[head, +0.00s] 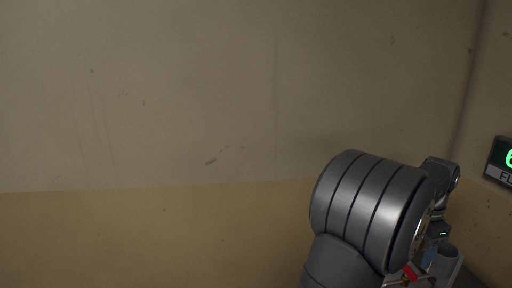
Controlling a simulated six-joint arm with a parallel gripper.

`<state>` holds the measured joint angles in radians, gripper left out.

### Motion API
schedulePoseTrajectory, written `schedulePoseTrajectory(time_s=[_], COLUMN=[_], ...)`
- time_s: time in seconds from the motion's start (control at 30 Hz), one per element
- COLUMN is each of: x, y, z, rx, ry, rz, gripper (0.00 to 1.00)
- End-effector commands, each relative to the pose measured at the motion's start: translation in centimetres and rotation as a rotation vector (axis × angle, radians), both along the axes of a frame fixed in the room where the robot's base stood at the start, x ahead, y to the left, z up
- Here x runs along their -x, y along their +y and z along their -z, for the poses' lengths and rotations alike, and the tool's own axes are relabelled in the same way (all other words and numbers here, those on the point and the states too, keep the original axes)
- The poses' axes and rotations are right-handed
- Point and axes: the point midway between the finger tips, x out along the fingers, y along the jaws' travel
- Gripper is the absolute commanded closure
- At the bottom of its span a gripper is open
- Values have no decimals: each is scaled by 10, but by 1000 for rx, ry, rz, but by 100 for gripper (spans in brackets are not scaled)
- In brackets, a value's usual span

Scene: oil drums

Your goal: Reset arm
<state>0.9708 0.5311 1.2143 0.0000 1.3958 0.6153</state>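My dark grey arm fills the lower right of the head view, with a large banded joint in front. Smaller wrist parts of my arm with green lights show behind it at the right. I cannot make out the fingers of my gripper, and the large joint hides much of that area. I cannot tell whether it is open or shut.
A plain wall (150,100), beige above and yellowish below, fills most of the view. A dark sign (500,160) with a green digit hangs on the wall at the right edge. Small red (410,272) and blue (429,258) patches show beside my arm, too small to identify.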

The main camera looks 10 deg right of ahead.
Motion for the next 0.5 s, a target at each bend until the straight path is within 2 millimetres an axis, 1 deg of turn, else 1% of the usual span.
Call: schedulePoseTrajectory(time_s=[0.03,0.1,0.23,0.33,0.5], x=[0,0,0,0,0], y=[1,1,0,0,0], z=[11,23,42,51,58], rx=[-3,-3,-2,-1,-1], ry=[2,2,2,1,1], rz=[0,0,0,0,0], gripper=[36,36,36,36,36])
